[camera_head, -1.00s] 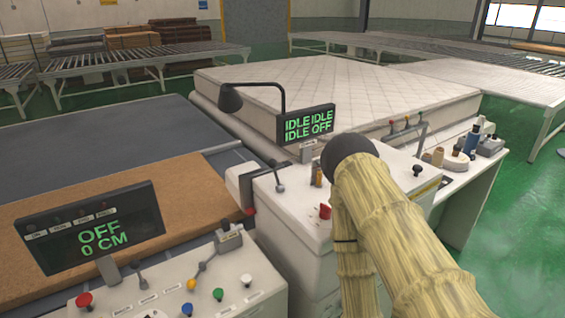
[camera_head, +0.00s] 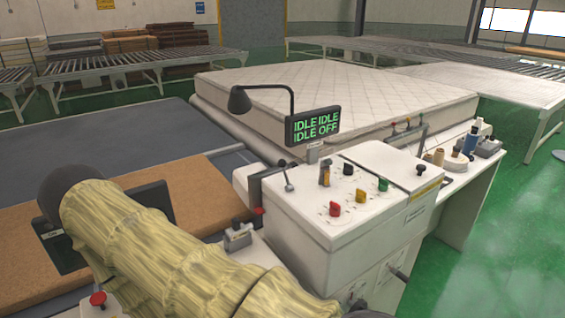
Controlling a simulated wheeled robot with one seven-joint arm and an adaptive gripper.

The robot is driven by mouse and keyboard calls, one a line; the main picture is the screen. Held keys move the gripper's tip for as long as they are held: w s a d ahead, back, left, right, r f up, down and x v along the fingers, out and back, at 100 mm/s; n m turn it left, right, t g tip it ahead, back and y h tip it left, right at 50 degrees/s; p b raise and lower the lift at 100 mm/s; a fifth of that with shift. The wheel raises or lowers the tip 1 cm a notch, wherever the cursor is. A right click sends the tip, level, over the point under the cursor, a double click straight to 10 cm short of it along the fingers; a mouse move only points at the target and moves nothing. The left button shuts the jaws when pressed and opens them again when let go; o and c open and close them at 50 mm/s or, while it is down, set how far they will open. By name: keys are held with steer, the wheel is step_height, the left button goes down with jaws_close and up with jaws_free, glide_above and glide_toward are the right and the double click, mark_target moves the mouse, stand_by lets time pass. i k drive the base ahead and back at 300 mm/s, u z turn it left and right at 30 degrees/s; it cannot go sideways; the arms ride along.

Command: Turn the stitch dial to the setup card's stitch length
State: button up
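A white console (camera_head: 310,220) stands at the middle right. On its top are a red knob (camera_head: 335,209), a yellow knob (camera_head: 361,195), a green knob (camera_head: 383,184) and a black knob (camera_head: 348,168). Their labels are too small to read, so I cannot tell which is the stitch dial. I cannot make out a setup card. A display (camera_head: 313,125) behind the console reads IDLE, IDLE, IDLE, OFF. My arm, in a yellowish sleeve, crosses the lower left, left of the knobs and apart from them. My gripper is not in view.
My arm hides most of a second dark display (camera_head: 155,205) and its control panel; a red button (camera_head: 97,299) shows there. A lamp (camera_head: 240,100) arches beside the upright display. A white mattress (camera_head: 350,88) lies behind. Spools (camera_head: 438,157) stand at the right. Green floor lies open at far right.

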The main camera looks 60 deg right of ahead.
mark_target(348, 168)
steer(key=u, duration=0.15)
steer(key=k, duration=0.8)
steer(key=z, duration=1.15)
